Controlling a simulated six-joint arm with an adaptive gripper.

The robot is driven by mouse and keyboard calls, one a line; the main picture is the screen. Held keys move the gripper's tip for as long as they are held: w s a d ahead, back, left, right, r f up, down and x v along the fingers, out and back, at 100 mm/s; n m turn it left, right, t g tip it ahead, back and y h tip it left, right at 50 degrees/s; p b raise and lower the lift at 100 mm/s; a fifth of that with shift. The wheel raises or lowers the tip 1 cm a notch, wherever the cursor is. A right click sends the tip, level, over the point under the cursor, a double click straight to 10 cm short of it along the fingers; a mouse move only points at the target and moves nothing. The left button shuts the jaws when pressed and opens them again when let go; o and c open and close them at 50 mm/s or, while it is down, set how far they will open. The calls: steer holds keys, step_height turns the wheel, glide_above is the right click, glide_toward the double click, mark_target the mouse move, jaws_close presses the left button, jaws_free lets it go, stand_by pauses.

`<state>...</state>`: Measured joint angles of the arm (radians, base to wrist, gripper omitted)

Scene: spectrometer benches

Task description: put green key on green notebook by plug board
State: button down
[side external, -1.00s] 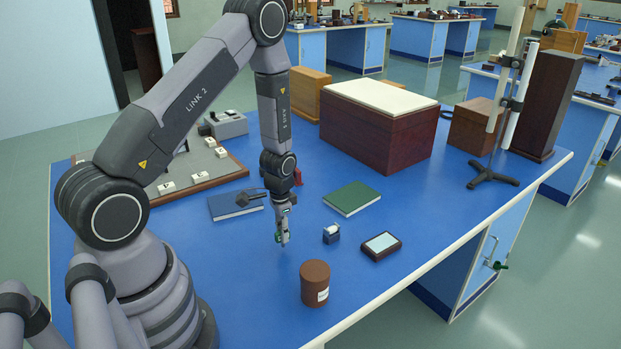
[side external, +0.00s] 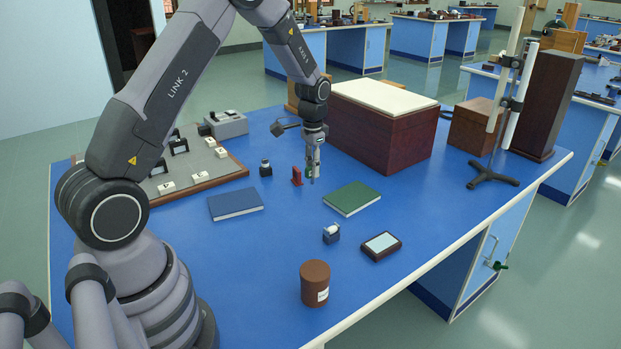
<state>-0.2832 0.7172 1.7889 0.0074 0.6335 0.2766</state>
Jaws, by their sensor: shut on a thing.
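The green notebook (side external: 352,198) lies flat and closed on the blue bench, in front of the large dark red box, with a bare cover. My gripper (side external: 313,174) points down behind and left of the notebook, apart from it in the picture. It is shut on the green key (side external: 308,173), which shows only as a small green patch at the fingers. Its height above the bench is hard to tell. The plug board (side external: 212,165) is at the left of the bench, partly behind my arm. A blue notebook (side external: 236,203) lies closer to it than the green one.
A small red upright thing (side external: 297,177) stands just left of my gripper. The dark red box (side external: 380,132) rises close behind right. A small dark bottle (side external: 265,168), a tape-like item (side external: 331,234), a framed plate (side external: 382,246) and a brown jar (side external: 315,283) stand around.

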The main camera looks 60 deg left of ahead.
steer(key=w+a+f, duration=0.1)
steer(key=w+f, duration=0.2)
steer(key=w+a+f, duration=0.1)
steer(key=w+f, duration=0.1)
steer(key=w, duration=0.2)
steer(key=w+a+f, duration=0.1)
steer(key=w+f, duration=0.2)
steer(key=w, duration=0.1)
steer(key=shift+a+f, duration=0.1)
steer(key=shift+f, duration=0.2)
steer(key=shift+w+f, duration=0.1)
steer(key=shift+f, duration=1.7)
steer(key=shift+f, duration=0.15)
steer(key=c, duration=1.1)
jaws_free()
